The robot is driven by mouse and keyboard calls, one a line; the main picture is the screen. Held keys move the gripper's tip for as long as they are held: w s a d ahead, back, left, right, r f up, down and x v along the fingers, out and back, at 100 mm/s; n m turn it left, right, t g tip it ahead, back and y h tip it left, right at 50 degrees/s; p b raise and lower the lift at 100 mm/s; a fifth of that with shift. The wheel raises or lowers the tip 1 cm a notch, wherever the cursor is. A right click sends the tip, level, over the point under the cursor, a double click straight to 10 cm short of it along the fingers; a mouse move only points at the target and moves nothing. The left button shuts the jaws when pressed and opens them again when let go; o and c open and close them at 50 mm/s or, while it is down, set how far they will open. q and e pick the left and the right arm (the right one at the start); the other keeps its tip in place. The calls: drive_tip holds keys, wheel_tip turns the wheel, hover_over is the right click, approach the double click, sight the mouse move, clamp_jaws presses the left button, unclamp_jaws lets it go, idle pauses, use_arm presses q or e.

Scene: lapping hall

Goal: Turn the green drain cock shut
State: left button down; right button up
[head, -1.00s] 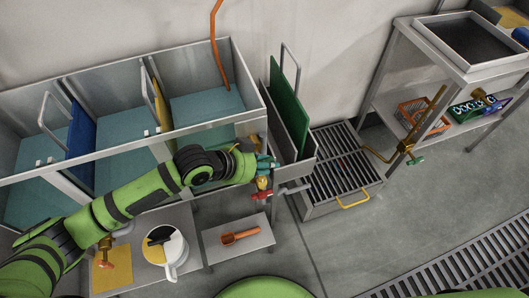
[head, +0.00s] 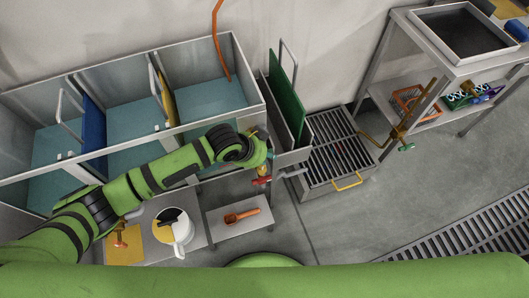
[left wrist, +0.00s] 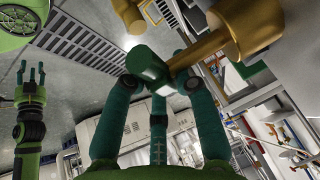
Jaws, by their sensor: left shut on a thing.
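The green drain cock's dark green handle (left wrist: 148,64) sits on a brass body (left wrist: 225,28) in the left wrist view. My left gripper (left wrist: 160,82) has its teal fingers closed around the handle's lower part. In the head view my left arm reaches along the tank front to its right end, and my own wrist hides the handle and most of the fingers. My right gripper (left wrist: 30,75) shows at the left of the left wrist view, empty, with its fingers apart.
A red-handled cock (head: 262,181) is just below my left wrist. A green-panelled narrow bin (head: 285,95) and a floor grate (head: 338,145) stand to the right. Another green-handled brass cock (head: 406,147) is by the right-hand table.

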use_arm(q)
drive_tip(key=c, duration=1)
unclamp_jaws()
drive_tip(key=v, duration=1.2)
